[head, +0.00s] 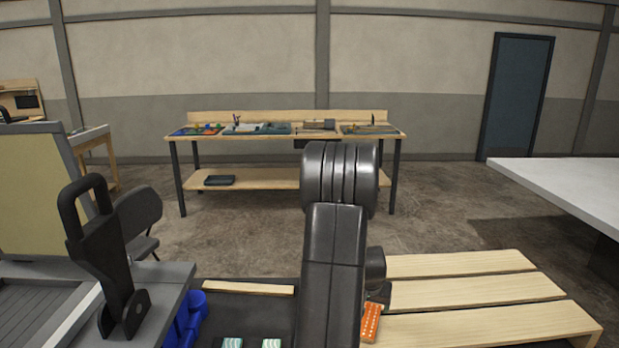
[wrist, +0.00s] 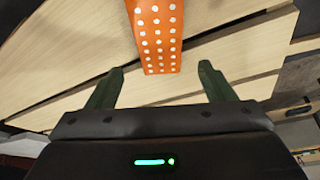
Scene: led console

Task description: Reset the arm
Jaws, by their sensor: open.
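My gripper (wrist: 160,82) shows in the wrist view with its two dark green fingers spread apart and nothing between them. An orange block with rows of white dots (wrist: 155,30) lies beyond the fingertips on pale wooden slats (wrist: 70,50).
Slatted wood (head: 460,290) spans the lower right. A grey console with a black lever (head: 105,260) stands at left, beside a blue item (head: 185,322). A white table (head: 570,190) is at right. A workbench (head: 285,135) stands at the back, with open floor before it.

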